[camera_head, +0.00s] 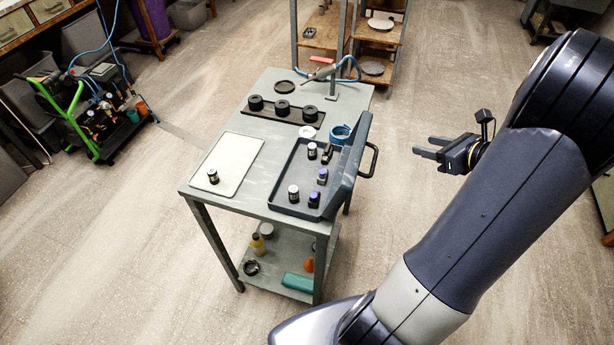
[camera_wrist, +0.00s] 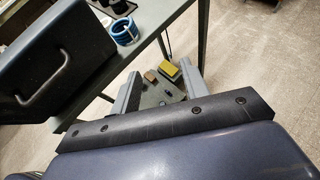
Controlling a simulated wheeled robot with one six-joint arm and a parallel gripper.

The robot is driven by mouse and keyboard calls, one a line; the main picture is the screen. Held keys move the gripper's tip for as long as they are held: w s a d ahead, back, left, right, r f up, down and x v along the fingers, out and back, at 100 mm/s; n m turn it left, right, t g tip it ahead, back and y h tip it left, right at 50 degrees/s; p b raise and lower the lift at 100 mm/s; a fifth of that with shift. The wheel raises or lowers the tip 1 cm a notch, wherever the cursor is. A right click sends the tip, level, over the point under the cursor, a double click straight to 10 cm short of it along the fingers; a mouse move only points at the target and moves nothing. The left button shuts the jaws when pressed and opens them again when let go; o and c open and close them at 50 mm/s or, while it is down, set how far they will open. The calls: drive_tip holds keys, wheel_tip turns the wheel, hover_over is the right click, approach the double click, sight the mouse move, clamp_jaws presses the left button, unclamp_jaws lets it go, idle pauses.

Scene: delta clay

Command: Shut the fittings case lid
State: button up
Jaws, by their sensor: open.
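The fittings case (camera_head: 283,202) is a dark shallow tray at the right side of the grey work table. Several small fittings with white, blue and dark parts stand in it. Its lid (camera_head: 349,172) is open, raised along the right edge and leaning outward, with a dark handle (camera_head: 373,160) on its outer face. In the wrist view the lid (camera_wrist: 75,40) and its handle (camera_wrist: 48,80) fill the left side. My gripper (camera_head: 424,147) is open and empty, to the right of the lid and apart from it. Its two fingers also show in the wrist view (camera_wrist: 160,80).
The table (camera_head: 228,128) also holds a white tray (camera_head: 232,150) with one fitting, a black rack (camera_head: 262,115) with several dark round parts, and a blue coil (camera_head: 340,133). A shelf unit (camera_head: 345,38) stands behind. Open floor lies right of the table.

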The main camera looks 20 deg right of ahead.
drive_tip(key=shift+c, duration=1.4)
drive_tip(key=shift+a+r, duration=0.1)
drive_tip(key=shift+r, duration=0.05)
drive_tip(key=shift+c, duration=0.8)
drive_tip(key=s+a+r+n+g, duration=0.1)
drive_tip(key=s+r+n+g+y+p, duration=0.1)
drive_tip(key=a+r+n+g+y+p, duration=0.1)
drive_tip(key=r+n, duration=0.1)
drive_tip(key=shift+s+a, duration=0.3)
drive_tip(key=shift+s, duration=0.1)
drive_tip(key=c, duration=0.5)
drive_tip(key=s+a+r+n+g+p, duration=0.1)
drive_tip(key=s+r+n+g+p, duration=0.1)
drive_tip(key=s, duration=0.3)
drive_tip(key=shift+s+a+r+n+g+y, duration=0.2)
drive_tip(key=shift+r+n+g+y, duration=0.2)
drive_tip(key=shift+r+n+g, duration=0.4)
drive_tip(key=w+a+f, duration=0.5)
drive_tip(key=a+f, duration=0.1)
drive_tip(key=a, duration=0.2)
drive_tip(key=shift+w+a+g, duration=0.15)
drive_tip(key=shift+a+g, duration=0.05)
drive_tip(key=shift+g, duration=0.1)
